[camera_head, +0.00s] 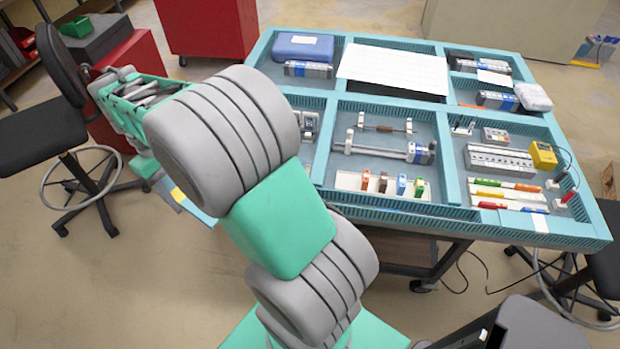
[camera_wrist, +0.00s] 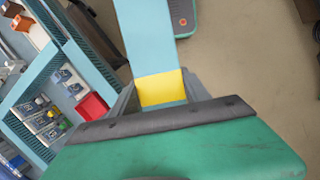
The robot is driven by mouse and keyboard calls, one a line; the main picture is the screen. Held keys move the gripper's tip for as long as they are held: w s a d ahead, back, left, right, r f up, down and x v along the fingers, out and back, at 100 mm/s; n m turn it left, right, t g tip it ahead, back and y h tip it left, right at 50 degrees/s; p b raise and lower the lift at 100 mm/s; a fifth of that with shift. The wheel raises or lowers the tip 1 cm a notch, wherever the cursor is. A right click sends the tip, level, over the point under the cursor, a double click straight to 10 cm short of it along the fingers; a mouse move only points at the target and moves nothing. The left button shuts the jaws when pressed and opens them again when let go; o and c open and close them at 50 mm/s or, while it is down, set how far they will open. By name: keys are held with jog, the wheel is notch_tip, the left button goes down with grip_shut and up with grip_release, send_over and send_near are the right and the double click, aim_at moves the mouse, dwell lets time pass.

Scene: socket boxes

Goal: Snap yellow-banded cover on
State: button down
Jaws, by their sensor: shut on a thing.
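My gripper (camera_wrist: 160,93) is shut on the yellow-banded cover (camera_wrist: 145,38), a long flat light-blue piece with a yellow band between the fingers. In the wrist view the cover reaches up past the top edge, over the floor beside the table. In the head view the cover (camera_head: 192,207) shows small at the left, off the table's left edge, with most of the gripper hidden behind my arm. Socket boxes (camera_wrist: 62,76) stand in the blue table tray at the left of the wrist view. One socket box (camera_head: 309,122) shows beside my arm in the head view.
The blue table (camera_head: 440,222) has raised slotted dividers. A black chair (camera_head: 62,85) and a red cabinet (camera_head: 135,75) stand at the left. My arm hides the table's left part.

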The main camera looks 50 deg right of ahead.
jog(key=s+d+f, duration=0.2)
jog(key=d+f, duration=0.1)
jog(key=d, duration=0.7)
jog(key=n+h+p, duration=0.1)
jog(key=n+p, duration=0.2)
jog(key=n, duration=0.2)
send_over(353, 195)
jog(key=a, duration=0.2)
notch_tip(353, 195, down, 8)
jog(key=b+x, duration=0.4)
jog(key=w+b+x, duration=0.1)
jog(key=b+x, duration=0.1)
jog(key=shift+a+f, duration=0.1)
jog(key=shift+a, duration=0.2)
jog(key=shift+r, duration=0.25)
jog(key=shift+s+r+p, duration=0.1)
jog(key=shift+p, duration=0.3)
jog(key=shift+s, duration=0.1)
